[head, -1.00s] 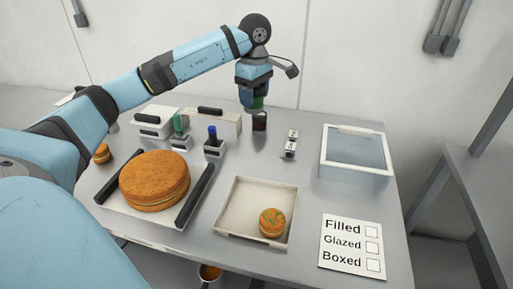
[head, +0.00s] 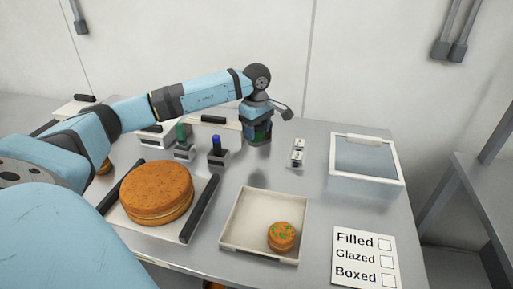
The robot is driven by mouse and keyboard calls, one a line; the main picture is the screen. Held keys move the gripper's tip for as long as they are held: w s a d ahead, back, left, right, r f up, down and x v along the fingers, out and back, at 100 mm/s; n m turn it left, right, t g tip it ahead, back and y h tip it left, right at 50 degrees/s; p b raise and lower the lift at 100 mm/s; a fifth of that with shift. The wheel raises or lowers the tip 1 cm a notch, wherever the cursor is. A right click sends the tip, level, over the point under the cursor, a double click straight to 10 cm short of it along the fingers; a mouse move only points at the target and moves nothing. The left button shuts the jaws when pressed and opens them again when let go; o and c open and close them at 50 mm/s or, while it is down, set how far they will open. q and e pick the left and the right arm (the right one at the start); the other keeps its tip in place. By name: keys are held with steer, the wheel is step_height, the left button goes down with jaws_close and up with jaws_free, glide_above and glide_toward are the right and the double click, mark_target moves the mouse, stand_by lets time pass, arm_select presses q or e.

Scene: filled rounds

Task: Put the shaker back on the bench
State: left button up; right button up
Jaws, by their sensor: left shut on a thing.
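My left gripper (head: 258,126) is shut on the shaker (head: 258,141), low over the back middle of the grey bench (head: 330,199). The shaker is dark with a green part near its top, and it looks upright. The fingers partly hide it. I cannot tell whether its base touches the bench. My right gripper is not in view.
A large filled round (head: 156,190) lies on a board with dark rails at left. A small sprinkled round (head: 282,236) sits in a shallow tray (head: 241,246). Green and blue-topped holders (head: 217,158) stand left of the shaker. A glass-lidded box (head: 366,159) stands right.

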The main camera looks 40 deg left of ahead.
arm_select(q)
steer(key=shift+f, duration=3.4)
steer(key=shift+f, duration=0.15)
steer(key=o, duration=1)
step_height(320, 180, up, 12)
steer(key=shift+r, duration=0.2)
